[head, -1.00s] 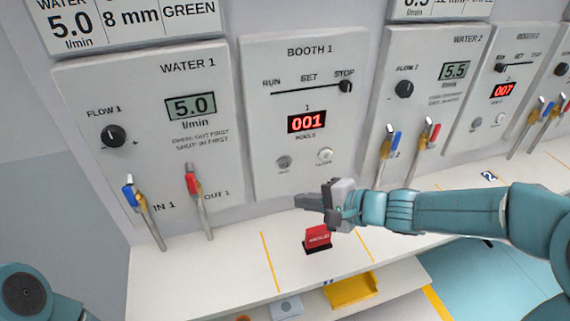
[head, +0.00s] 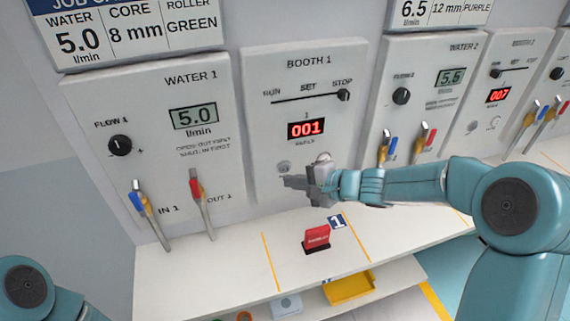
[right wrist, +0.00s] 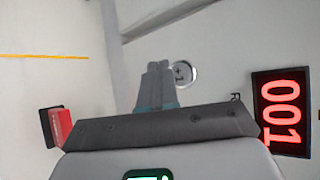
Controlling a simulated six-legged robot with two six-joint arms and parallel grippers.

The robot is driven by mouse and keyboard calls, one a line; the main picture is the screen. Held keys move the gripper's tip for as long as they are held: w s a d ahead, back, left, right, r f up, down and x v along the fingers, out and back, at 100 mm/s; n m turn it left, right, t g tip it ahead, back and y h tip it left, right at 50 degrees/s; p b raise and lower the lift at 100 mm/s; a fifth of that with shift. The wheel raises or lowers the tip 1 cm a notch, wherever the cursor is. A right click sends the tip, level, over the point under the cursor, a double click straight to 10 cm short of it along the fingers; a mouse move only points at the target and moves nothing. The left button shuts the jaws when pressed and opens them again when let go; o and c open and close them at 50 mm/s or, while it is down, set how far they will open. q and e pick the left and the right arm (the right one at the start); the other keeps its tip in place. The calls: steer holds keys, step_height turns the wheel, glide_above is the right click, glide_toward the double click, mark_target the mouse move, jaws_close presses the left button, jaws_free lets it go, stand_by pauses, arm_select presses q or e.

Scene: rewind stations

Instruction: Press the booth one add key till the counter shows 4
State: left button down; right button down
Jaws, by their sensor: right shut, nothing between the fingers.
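The booth one panel (head: 262,80) stands upright at the back, and its red counter (head: 306,130) reads 001. The counter also shows in the right wrist view (right wrist: 284,112), turned sideways. The add key (head: 284,168) is a small round grey button below the counter at the left; the wrist view shows a round button with a plus mark (right wrist: 184,73). My right gripper (head: 288,182) is shut and empty, just below the add key in the head view. In the wrist view its fingertips (right wrist: 160,68) are just beside the key; I cannot tell whether they touch. The other key is mostly hidden behind my gripper.
A red block (head: 317,237) stands on the white shelf (head: 200,265) below the panel, between yellow lines. The water 1 panel (head: 150,100), with blue and red valve handles, is to the left. A yellow tray (head: 349,287) sits lower down.

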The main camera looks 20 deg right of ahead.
steer(key=shift+w, duration=0.5)
steer(key=shift+w, duration=0.1)
stand_by(1.6)
steer(key=shift+w, duration=0.4)
steer(key=shift+w, duration=0.35)
stand_by(0.5)
stand_by(0.4)
steer(key=shift+s+b, duration=0.8)
steer(key=shift+b, duration=0.15)
